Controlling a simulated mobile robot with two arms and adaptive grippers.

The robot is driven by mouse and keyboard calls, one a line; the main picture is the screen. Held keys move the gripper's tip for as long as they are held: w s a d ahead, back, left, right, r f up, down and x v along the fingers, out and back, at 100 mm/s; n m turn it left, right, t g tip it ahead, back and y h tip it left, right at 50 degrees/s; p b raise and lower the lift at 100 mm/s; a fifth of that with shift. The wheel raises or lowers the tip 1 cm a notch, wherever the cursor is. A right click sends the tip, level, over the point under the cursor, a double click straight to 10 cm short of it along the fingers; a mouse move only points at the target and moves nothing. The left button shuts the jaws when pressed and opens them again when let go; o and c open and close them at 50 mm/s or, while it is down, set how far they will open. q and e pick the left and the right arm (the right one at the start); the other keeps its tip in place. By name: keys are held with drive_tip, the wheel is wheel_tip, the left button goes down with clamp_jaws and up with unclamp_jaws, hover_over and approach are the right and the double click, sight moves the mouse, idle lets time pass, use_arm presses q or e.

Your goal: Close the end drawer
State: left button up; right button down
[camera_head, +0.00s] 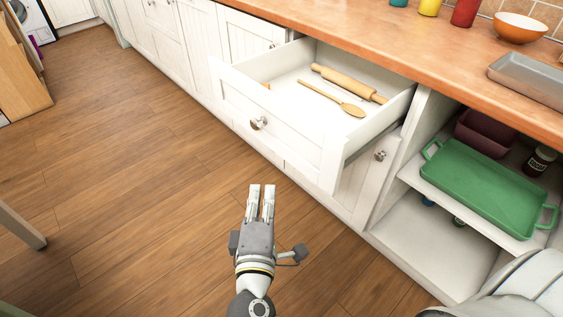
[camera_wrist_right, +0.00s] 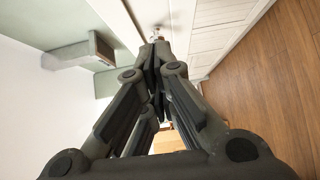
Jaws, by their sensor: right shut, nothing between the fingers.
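The end drawer is a white drawer (camera_head: 268,122) that stands pulled open under the wooden counter in the head view. It has a round metal knob (camera_head: 258,123) on its front. A rolling pin (camera_head: 348,83) and a wooden spoon (camera_head: 334,99) lie inside it. My right gripper (camera_head: 261,188) is in front of the drawer, below and apart from its front panel in the picture. Its fingers are close together and hold nothing. In the right wrist view the closed fingers (camera_wrist_right: 157,45) point toward a small metal knob (camera_wrist_right: 156,36). My left gripper does not show.
An open shelf right of the drawer holds a green tray (camera_head: 487,188) and a dark jar (camera_head: 540,160). A closed cabinet with a knob (camera_head: 380,155) is below the drawer. An orange bowl (camera_head: 520,28) and a grey pan (camera_head: 530,78) stand on the counter. The wooden floor (camera_head: 130,170) is largely clear.

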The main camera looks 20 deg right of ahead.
drive_tip(key=r, duration=0.1)
approach(283, 133)
drive_tip(key=w+a, duration=0.2)
drive_tip(key=w, duration=0.1)
drive_tip(key=d, duration=0.1)
drive_tip(key=w+d, duration=0.1)
drive_tip(key=d, duration=0.1)
drive_tip(key=shift+d+f+p, duration=0.1)
drive_tip(key=shift+d+p, duration=0.25)
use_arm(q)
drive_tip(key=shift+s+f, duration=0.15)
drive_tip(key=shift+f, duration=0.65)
